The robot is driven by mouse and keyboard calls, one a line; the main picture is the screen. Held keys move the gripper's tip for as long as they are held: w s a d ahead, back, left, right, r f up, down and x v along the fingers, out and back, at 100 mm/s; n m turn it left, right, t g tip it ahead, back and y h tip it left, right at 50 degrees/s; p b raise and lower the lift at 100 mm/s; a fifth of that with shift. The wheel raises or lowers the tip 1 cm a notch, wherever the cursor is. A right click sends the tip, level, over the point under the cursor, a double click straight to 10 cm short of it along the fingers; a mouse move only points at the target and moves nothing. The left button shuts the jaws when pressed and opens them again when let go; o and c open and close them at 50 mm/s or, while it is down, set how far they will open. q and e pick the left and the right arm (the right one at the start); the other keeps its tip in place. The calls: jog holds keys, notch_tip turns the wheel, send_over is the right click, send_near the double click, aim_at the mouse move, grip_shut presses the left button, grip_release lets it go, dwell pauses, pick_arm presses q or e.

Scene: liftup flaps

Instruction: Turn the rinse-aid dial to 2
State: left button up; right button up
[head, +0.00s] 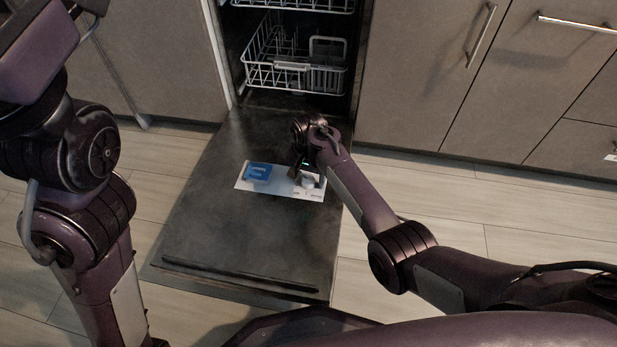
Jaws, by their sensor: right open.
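The dishwasher door (235,238) lies folded down flat in front of the open dishwasher. On it is a white dispenser panel (281,187) with a blue detergent lid (257,172) at its left. A pale round part, which looks like the rinse-aid dial (309,181), sits at the panel's right end; its markings are too small to read. My right gripper (303,174) is open, pointing down right over the right part of the panel and partly hiding it. I cannot tell whether it touches the dial. My left arm stands at the left, and its gripper is out of view.
The lower rack (293,72) is inside the dishwasher behind the door. Cabinet fronts (420,75) with bar handles flank the opening. The door's front edge has a dark handle strip (240,275). Light plank floor (440,205) is clear to the right.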

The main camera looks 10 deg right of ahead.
jog(key=c, duration=1)
jog(key=shift+r, duration=0.1)
